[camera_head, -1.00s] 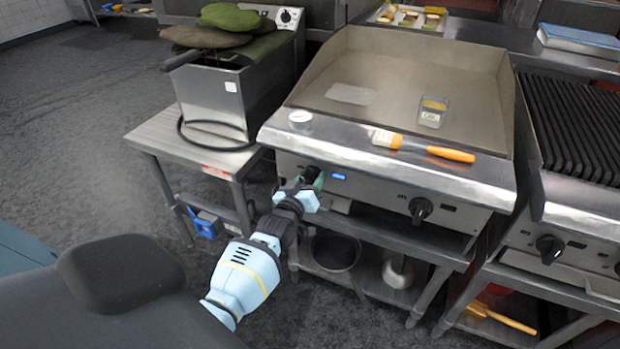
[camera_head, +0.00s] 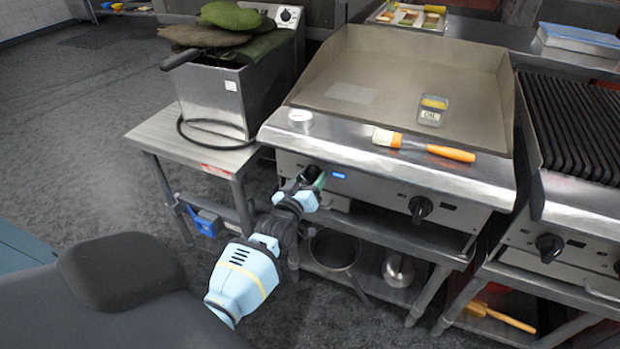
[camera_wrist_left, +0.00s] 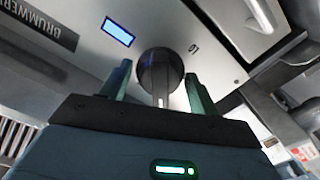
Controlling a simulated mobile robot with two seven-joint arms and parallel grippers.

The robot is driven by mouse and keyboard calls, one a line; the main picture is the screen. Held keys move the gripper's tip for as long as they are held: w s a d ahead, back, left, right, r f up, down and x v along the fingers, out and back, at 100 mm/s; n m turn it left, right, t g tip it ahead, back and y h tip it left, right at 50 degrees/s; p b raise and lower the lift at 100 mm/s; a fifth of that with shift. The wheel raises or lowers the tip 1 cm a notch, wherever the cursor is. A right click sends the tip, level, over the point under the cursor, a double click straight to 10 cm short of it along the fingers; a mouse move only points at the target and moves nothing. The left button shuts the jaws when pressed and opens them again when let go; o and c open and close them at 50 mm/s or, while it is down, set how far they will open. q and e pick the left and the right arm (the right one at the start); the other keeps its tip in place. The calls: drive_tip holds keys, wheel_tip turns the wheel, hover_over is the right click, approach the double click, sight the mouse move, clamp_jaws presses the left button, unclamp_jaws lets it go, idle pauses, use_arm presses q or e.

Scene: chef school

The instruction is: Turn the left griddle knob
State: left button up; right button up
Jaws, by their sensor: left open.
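The griddle (camera_head: 400,90) has a steel front panel with two black knobs. The left griddle knob (camera_head: 310,173) is partly hidden behind my left gripper (camera_head: 314,186) in the head view. In the left wrist view, the left knob (camera_wrist_left: 160,72) is round and black with a raised grip bar. My left gripper (camera_wrist_left: 157,85) is open, with its green fingers on either side of the knob. I cannot tell whether they touch it. A lit blue display (camera_wrist_left: 118,32) is beside the knob. The right gripper is not in view.
The right griddle knob (camera_head: 420,209) is on the same panel. A brush (camera_head: 424,146) with an orange handle and an oil container (camera_head: 433,110) rest on the griddle. A fryer (camera_head: 235,95) stands at left, a ribbed grill (camera_head: 575,125) at right.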

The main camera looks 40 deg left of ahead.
sight(307, 183)
use_arm(q)
drive_tip(key=v, duration=0.7)
drive_tip(key=shift+s+p, duration=0.15)
drive_tip(key=shift+p, duration=0.25)
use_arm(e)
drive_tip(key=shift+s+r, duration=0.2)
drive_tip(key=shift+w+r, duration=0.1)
